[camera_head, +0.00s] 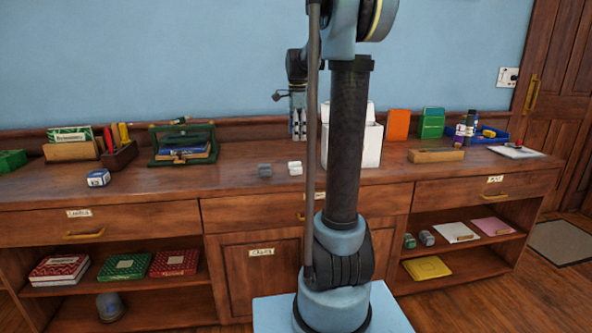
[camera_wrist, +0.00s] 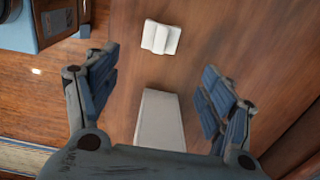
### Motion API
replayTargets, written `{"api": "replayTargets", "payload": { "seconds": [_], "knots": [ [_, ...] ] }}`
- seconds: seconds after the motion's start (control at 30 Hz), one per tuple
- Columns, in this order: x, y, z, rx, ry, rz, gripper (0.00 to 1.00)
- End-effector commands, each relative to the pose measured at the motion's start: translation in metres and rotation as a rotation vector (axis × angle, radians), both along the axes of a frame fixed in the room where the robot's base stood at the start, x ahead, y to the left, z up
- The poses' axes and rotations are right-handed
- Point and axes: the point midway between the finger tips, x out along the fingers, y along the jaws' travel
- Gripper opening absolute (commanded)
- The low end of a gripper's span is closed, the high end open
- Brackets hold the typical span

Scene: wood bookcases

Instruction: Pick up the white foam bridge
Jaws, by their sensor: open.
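A small white block with a ridged top, which looks like the white foam bridge (camera_head: 295,168), sits on the wooden counter left of the arm's dark link. In the wrist view a white ridged piece, apparently the same bridge (camera_wrist: 161,37), lies beyond the fingertips, near the top centre. My gripper (camera_head: 299,136) points down above the counter. In the wrist view my gripper (camera_wrist: 160,72) has its fingers wide apart with nothing pinched between them. The bridge is apart from both fingers.
A white box (camera_head: 370,145) stands to the right, partly behind my arm. A pale block (camera_wrist: 160,118) shows between the fingers, partly hidden by my palm. A wooden tray (camera_head: 436,156) is further right.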

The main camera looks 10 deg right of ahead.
Motion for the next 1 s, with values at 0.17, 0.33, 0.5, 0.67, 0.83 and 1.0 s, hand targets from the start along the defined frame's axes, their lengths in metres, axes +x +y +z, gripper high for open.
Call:
{"api": "replayTargets", "payload": {
  "seconds": [0.17,0.33,0.5,0.67,0.83,1.0],
  "knots": [
    [0.000,0.004,-0.032,0.000,0.000,0.005,0.75],
    [0.000,0.005,-0.059,0.000,0.000,0.007,0.75],
    [0.000,0.006,-0.076,0.000,0.000,0.008,0.75],
    [0.000,0.006,-0.082,0.000,0.000,0.008,0.75],
    [0.000,0.010,-0.102,0.000,0.000,0.008,0.75],
    [0.000,0.011,-0.123,0.000,0.000,0.007,0.75]
  ]
}}
